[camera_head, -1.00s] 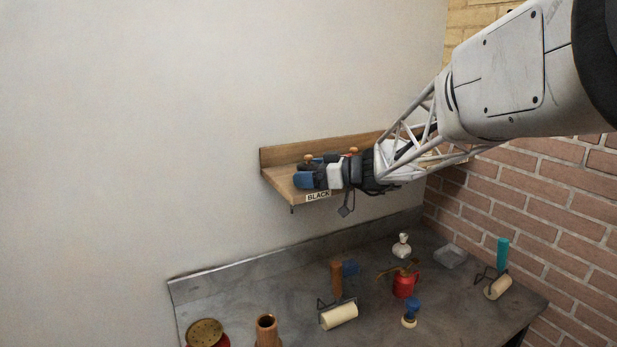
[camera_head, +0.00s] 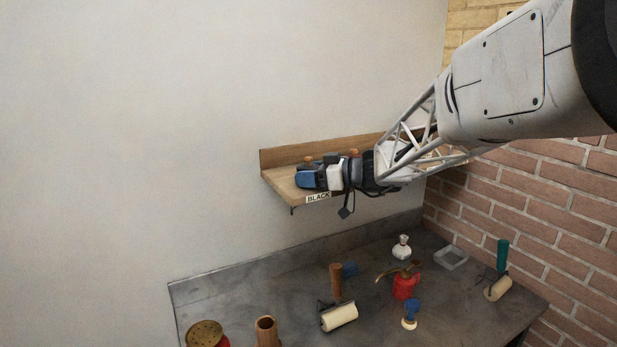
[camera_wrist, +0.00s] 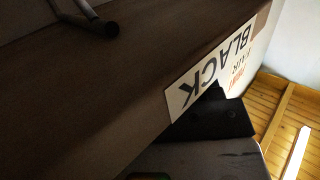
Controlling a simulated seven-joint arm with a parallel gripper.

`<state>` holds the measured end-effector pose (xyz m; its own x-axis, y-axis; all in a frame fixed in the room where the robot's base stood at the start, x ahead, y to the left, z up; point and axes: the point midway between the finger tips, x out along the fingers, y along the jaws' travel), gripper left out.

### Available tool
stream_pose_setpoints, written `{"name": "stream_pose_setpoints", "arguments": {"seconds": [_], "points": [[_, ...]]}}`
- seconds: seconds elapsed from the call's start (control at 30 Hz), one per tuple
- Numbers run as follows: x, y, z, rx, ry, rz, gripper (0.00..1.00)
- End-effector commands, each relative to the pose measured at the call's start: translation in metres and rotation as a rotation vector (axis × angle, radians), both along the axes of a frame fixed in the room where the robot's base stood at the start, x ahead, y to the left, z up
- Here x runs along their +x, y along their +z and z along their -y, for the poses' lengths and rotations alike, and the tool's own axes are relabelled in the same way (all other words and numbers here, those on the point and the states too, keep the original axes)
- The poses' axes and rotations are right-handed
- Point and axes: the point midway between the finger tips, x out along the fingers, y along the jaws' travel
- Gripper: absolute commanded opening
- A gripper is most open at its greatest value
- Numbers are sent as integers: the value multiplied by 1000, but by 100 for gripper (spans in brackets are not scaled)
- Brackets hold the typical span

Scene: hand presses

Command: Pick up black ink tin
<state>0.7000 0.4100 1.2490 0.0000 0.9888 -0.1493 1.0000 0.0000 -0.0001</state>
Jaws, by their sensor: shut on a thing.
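Orange knobs (camera_head: 353,153) show behind my gripper. A brick wall (camera_head: 520,200) bounds the right.

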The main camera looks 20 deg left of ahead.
Motion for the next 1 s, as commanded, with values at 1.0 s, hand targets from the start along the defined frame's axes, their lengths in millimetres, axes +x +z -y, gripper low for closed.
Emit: {"name": "stream_pose_setpoints", "arguments": {"seconds": [1.0], "points": [[-52, 43, 31, 1, -1, 2, 26]]}}
